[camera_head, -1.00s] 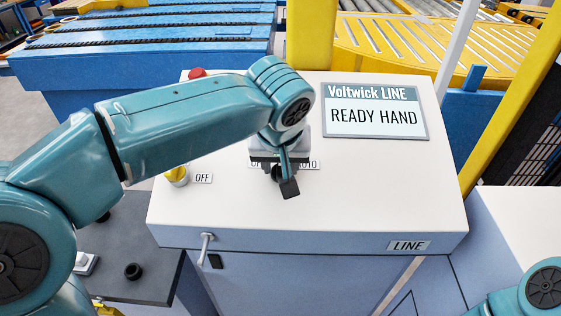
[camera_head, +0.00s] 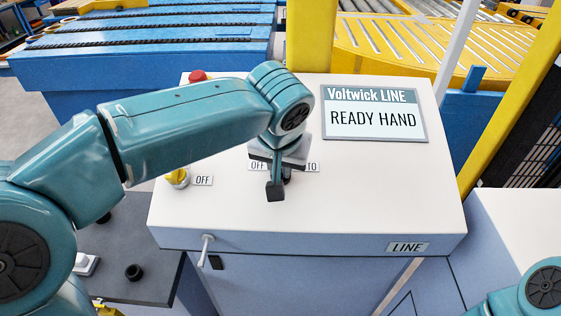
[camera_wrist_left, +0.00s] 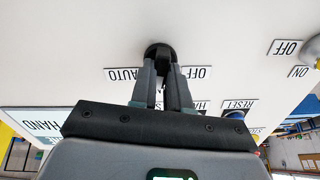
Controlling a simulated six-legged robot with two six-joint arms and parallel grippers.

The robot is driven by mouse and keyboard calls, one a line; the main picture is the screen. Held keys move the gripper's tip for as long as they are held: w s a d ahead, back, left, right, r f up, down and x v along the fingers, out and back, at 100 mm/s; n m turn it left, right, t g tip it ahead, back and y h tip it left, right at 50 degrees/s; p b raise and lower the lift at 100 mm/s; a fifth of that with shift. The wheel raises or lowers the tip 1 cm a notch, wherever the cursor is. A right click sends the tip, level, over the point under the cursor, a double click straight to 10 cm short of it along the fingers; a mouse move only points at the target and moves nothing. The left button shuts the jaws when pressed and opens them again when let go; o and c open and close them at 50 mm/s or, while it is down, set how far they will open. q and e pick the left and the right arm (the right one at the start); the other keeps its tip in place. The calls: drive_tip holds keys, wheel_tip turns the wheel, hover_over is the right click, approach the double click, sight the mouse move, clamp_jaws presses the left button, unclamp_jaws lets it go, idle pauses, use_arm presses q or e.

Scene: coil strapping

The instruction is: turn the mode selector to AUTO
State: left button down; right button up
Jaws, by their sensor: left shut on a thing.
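The mode selector is a round black knob (camera_wrist_left: 158,49) on the white panel top. In the left wrist view it is between an AUTO label (camera_wrist_left: 122,74) and an OFF label (camera_wrist_left: 198,72). My left gripper (camera_wrist_left: 161,66) is shut on the knob from above, its fingers hiding part of it. In the head view the left gripper (camera_head: 276,186) hides most of the knob and part of the AUTO label (camera_head: 312,167). The HAND label is mostly hidden behind the fingers. The display (camera_head: 374,112) reads READY HAND. My right gripper is out of view.
A red button (camera_head: 197,76) and a yellow-collared switch (camera_head: 177,177) are on the panel's left side. A handle (camera_head: 206,247) is on the front face. The panel top right of the gripper is clear.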

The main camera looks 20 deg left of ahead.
use_arm(q)
drive_tip(key=m, duration=0.2)
drive_tip(key=m+p, duration=0.1)
drive_tip(key=m, duration=0.1)
drive_tip(key=shift+r+m, duration=0.2)
drive_tip(key=shift+m, duration=0.1)
drive_tip(key=m+p, duration=0.2)
drive_tip(key=m, duration=0.2)
drive_tip(key=shift+f+m, duration=0.1)
drive_tip(key=shift+m, duration=0.3)
drive_tip(key=shift+d, duration=0.1)
drive_tip(key=c, duration=1.1)
unclamp_jaws()
drive_tip(key=p+v, duration=0.1)
drive_tip(key=v, duration=1.5)
drive_tip(key=shift+s, duration=0.2)
